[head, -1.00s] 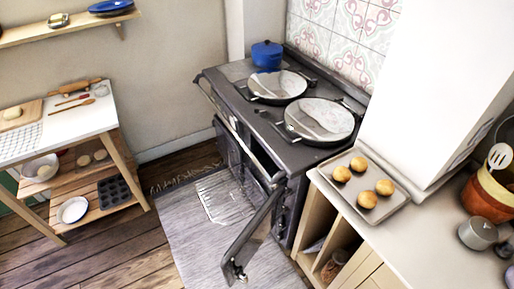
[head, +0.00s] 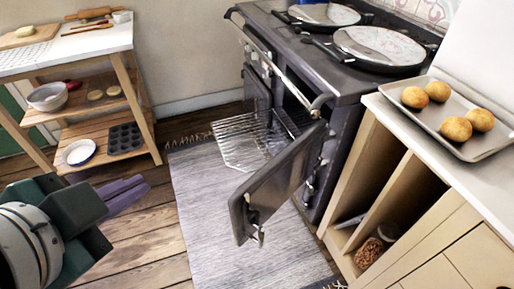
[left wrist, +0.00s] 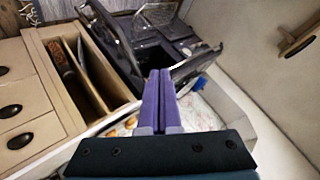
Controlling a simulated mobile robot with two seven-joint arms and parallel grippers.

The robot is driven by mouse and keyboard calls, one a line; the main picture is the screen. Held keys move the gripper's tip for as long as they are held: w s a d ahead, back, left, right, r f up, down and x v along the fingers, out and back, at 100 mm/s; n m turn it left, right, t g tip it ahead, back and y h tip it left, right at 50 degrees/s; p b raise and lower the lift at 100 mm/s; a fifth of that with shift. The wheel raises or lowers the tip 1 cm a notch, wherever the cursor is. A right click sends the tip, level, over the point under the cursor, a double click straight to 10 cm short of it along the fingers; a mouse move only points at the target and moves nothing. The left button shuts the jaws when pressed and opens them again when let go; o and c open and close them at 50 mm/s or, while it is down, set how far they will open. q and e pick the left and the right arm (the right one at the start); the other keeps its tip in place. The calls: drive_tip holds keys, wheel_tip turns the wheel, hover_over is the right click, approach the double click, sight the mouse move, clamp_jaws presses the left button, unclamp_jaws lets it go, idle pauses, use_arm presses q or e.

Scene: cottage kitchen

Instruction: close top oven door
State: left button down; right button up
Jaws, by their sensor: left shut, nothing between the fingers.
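The top oven door (head: 277,182) of the dark range stands wide open, swung out over the rug, with a latch at its lower free corner. The oven opening (head: 300,108) shows behind it, and a wire rack (head: 240,142) sticks out of it. My left gripper (head: 140,186) has purple fingers and is at the lower left, shut and empty, well apart from the door. In the left wrist view its fingers (left wrist: 158,92) are together, with the dark range (left wrist: 150,45) beyond them. My right gripper does not show.
A counter (head: 385,103) with a tray of buns (head: 418,118) stands right of the range. A wooden shelf table (head: 125,95) is at the left. The striped rug (head: 205,205) and floor in front are clear. A rail (head: 285,70) runs along the range front.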

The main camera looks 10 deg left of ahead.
use_arm(q)
drive_tip(key=w+d+f+m+t+h+b, duration=0.1)
drive_tip(key=f+m+b, duration=0.1)
drive_tip(key=f+b, duration=0.55)
drive_tip(key=w+d+f+m+t+b, duration=0.1)
drive_tip(key=f+m+t+b, duration=0.1)
drive_tip(key=f+b, duration=0.55)
drive_tip(key=w+d+f+m+t+h+b, duration=0.1)
drive_tip(key=f+m+b, duration=0.1)
drive_tip(key=f+b, duration=0.55)
drive_tip(key=m+t+h+b, duration=0.2)
drive_tip(key=m+h+b, duration=0.35)
drive_tip(key=b, duration=1.55)
hover_over(240, 233)
drive_tip(key=s, duration=0.2)
drive_tip(key=shift+f+m+y, duration=0.55)
drive_tip(key=shift+f+m, duration=0.1)
drive_tip(key=shift+f, duration=7.05)
drive_tip(key=shift+s+d, duration=0.15)
drive_tip(key=shift+d, duration=0.3)
drive_tip(key=shift+a, duration=0.1)
